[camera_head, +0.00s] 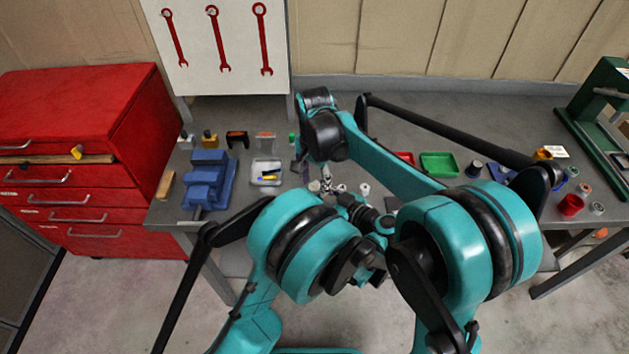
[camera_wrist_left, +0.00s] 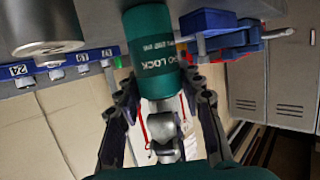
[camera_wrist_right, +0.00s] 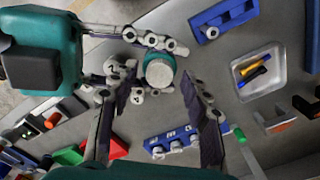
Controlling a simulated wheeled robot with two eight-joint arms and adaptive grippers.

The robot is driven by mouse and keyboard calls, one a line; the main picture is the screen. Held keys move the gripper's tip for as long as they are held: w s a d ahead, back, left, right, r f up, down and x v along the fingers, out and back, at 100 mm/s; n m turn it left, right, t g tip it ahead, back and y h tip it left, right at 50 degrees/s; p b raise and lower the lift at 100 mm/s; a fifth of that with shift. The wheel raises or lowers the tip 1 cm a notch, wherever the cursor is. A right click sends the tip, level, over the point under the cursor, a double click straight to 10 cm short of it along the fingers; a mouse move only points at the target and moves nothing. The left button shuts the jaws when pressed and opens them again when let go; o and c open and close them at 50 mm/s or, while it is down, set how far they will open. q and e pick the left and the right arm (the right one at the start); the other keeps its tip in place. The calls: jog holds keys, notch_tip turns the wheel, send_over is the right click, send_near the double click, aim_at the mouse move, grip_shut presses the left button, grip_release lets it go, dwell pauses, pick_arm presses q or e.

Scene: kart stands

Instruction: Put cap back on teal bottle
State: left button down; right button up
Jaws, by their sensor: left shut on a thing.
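A teal bottle (camera_wrist_left: 152,55) with white lettering is held between the fingers of my left gripper (camera_wrist_left: 157,92), above the bench. In the right wrist view the bottle shows end-on, with a pale round end face (camera_wrist_right: 159,73) inside a teal rim. My right gripper (camera_wrist_right: 160,75) is open. Its two dark finger pads stand apart, either side of the bottle's end in that view; I cannot tell whether they touch it. In the head view the grippers meet near the bench's front, mostly hidden by my arms. I cannot tell a separate cap.
A blue socket rail (camera_wrist_right: 175,140), a pale tray (camera_wrist_right: 258,72) with a yellow-and-blue tool and a green-ended object (camera_wrist_right: 240,135) lie nearby. A blue vise (camera_head: 209,180) stands left on the bench. A green tray (camera_head: 439,164) is to the right.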

jog(key=shift+r, duration=2.3)
jog(key=shift+c, duration=0.4)
jog(key=n, duration=0.3)
jog(key=shift+r, duration=0.3)
jog(key=n, duration=0.2)
jog(key=r+n, duration=0.1)
jog(key=n, duration=0.1)
jog(key=shift+n, duration=0.4)
jog(key=n, duration=0.4)
jog(key=shift+r, duration=0.4)
jog(key=n, duration=0.2)
jog(key=r+n, duration=0.1)
jog(key=n, duration=0.2)
jog(key=shift+n, duration=0.3)
